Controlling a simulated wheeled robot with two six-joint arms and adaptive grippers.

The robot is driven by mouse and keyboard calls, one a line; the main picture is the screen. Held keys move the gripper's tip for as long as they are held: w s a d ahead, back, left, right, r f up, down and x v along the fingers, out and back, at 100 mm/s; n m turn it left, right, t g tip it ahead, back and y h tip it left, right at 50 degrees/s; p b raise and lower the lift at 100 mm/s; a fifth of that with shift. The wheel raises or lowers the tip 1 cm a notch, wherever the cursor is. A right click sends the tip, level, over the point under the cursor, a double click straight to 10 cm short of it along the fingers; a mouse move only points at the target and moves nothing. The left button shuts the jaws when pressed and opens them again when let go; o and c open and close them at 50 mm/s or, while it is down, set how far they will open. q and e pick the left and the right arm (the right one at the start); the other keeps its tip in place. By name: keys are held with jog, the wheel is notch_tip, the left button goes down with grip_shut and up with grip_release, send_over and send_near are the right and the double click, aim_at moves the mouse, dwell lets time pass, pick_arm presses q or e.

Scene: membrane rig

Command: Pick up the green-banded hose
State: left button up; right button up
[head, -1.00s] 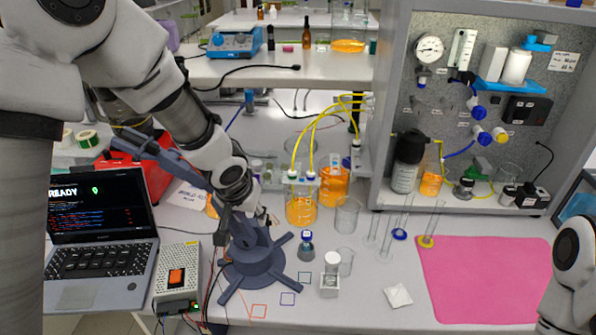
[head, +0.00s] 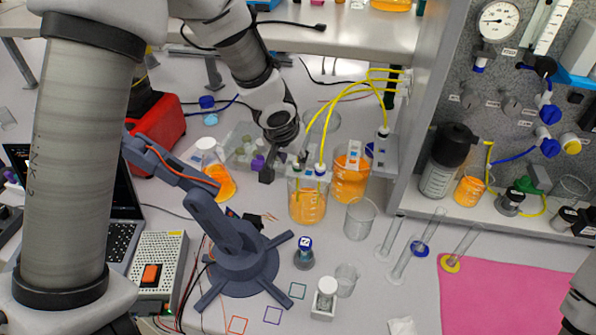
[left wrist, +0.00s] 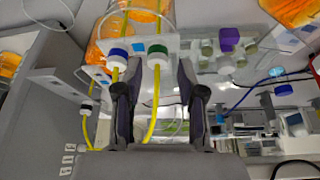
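The green-banded hose (left wrist: 153,108) is a yellow tube with a green band near its end, at a clear plate above the beaker. In the head view it is probably the left of two yellow hoses (head: 308,132). My left gripper (head: 284,166) is at these hoses. In the left wrist view its fingers (left wrist: 158,105) are apart, with the green-banded hose in the gap; I cannot see contact. A blue-banded hose (left wrist: 116,75) runs just outside the left-hand finger. A dark-banded hose (left wrist: 86,108) is farther left. My right gripper is out of the head view.
The beaker of orange liquid (head: 308,208) is below the hoses, with another orange beaker (head: 350,180) behind. A flask of orange liquid (head: 218,184) stands left. A dark blue stand (head: 240,262) is in front.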

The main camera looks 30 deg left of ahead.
aim_at(297, 164)
pick_arm(q)
jog(key=x, duration=0.2)
jog(key=b+x, duration=0.1)
jog(key=x, duration=0.2)
jog(key=shift+w+d+r, duration=0.1)
jog(key=shift+w+r, duration=0.05)
jog(key=shift+w, duration=0.25)
jog(key=shift+s+r, duration=0.25)
jog(key=shift+s, duration=0.1)
jog(key=c, duration=0.6)
jog(key=shift+w, duration=0.1)
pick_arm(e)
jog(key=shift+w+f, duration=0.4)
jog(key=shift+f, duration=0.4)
